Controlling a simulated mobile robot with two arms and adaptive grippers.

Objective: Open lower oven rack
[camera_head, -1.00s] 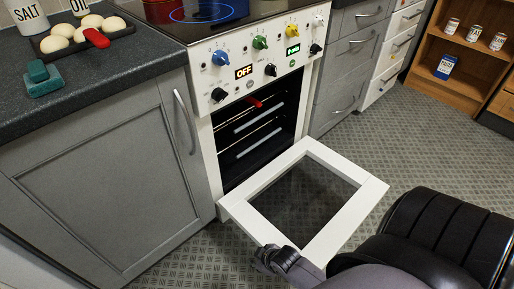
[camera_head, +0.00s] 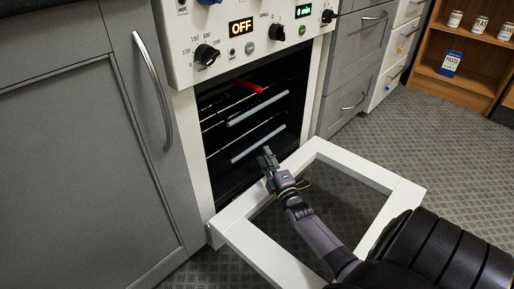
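The oven (camera_head: 189,120) stands with its white-framed door (camera_head: 330,151) folded down. Inside are two racks with pale grey front bars: an upper rack (camera_head: 257,108) and a lower rack (camera_head: 258,144). My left gripper is out of view.
A red object (camera_head: 250,86) shows at the top of the oven cavity. A grey cupboard (camera_head: 85,170) with a long handle stands left of the oven, and drawers (camera_head: 358,65) stand to its right. Open floor (camera_head: 440,140) lies to the right, before a wooden shelf (camera_head: 470,62).

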